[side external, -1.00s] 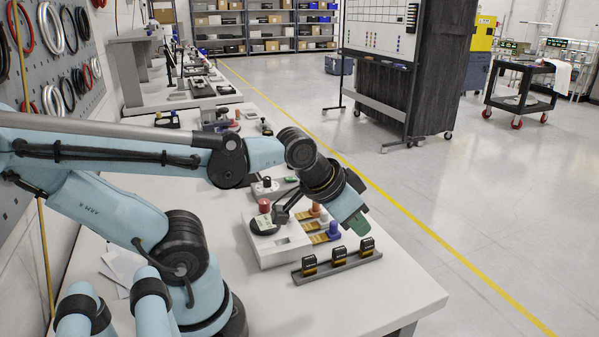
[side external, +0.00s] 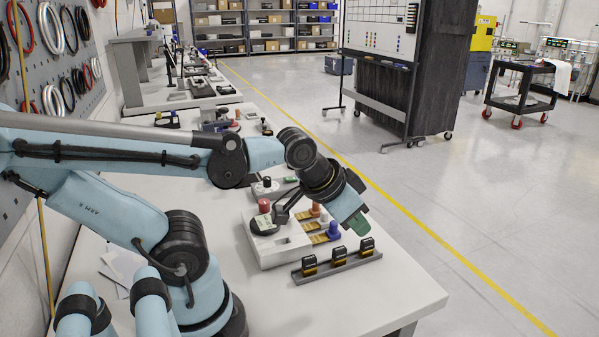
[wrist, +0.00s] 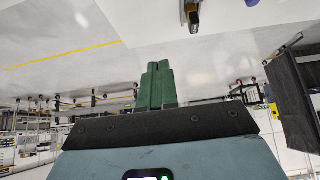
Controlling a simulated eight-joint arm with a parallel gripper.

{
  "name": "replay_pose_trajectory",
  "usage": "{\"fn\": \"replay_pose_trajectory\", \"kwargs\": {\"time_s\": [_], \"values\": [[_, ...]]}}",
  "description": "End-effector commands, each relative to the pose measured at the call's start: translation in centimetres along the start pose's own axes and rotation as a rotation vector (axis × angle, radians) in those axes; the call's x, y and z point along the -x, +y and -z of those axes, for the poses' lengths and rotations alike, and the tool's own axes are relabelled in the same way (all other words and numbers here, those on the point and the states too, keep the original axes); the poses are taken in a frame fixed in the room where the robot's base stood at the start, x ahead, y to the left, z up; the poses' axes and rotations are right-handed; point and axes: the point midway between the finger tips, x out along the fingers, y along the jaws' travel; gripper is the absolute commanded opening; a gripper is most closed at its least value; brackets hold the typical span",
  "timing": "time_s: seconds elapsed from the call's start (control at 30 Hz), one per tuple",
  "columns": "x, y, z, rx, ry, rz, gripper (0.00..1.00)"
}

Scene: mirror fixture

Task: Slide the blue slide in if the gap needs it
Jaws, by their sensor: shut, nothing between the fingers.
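The blue slide (side external: 334,230) shows its blue knob at the right side of a pale fixture (side external: 282,252) in the side view. A flat yellow-brown strip lies beside the knob. Orange and white knobs stand behind it on similar strips. The gap at the blue slide is too small to judge. My gripper (side external: 362,225) is above and right of the blue knob, apart from it. Its green fingers are together and empty in the wrist view (wrist: 155,84). A small blue-purple patch at the wrist view's top edge may be the blue knob.
A dark rail (side external: 335,268) with 3 black-and-amber pieces lies in front of the fixture. A red knob (side external: 264,205) and dark dial stand on the fixture's left. More devices stand farther back. The bench front is clear.

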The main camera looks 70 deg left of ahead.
Motion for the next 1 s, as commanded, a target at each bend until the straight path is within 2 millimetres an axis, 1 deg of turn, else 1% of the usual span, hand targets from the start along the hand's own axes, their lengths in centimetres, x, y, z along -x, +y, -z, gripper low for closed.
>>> {"fn": "replay_pose_trajectory", "kwargs": {"time_s": [0.03,0.17,0.2,0.27,0.3,0.47,0.6,0.8,0.9,1.0], "values": [[0.0,0.0,0.0,0.000,0.000,0.000,0.05],[0.0,-0.5,0.3,0.008,-0.019,0.009,0.24],[0.0,-0.8,0.6,0.013,-0.035,0.016,0.31],[0.1,-1.6,1.1,0.026,-0.070,0.030,0.40],[0.1,-2.3,1.4,0.037,-0.100,0.040,0.46],[-0.2,-5.7,2.9,0.090,-0.246,0.077,0.47],[-0.8,-8.9,3.8,0.143,-0.376,0.094,0.47],[-1.6,-13.2,4.2,0.215,-0.532,0.093,0.47],[-1.9,-14.6,4.1,0.237,-0.581,0.087,0.47],[-2.1,-15.3,4.0,0.251,-0.609,0.083,0.47]]}}
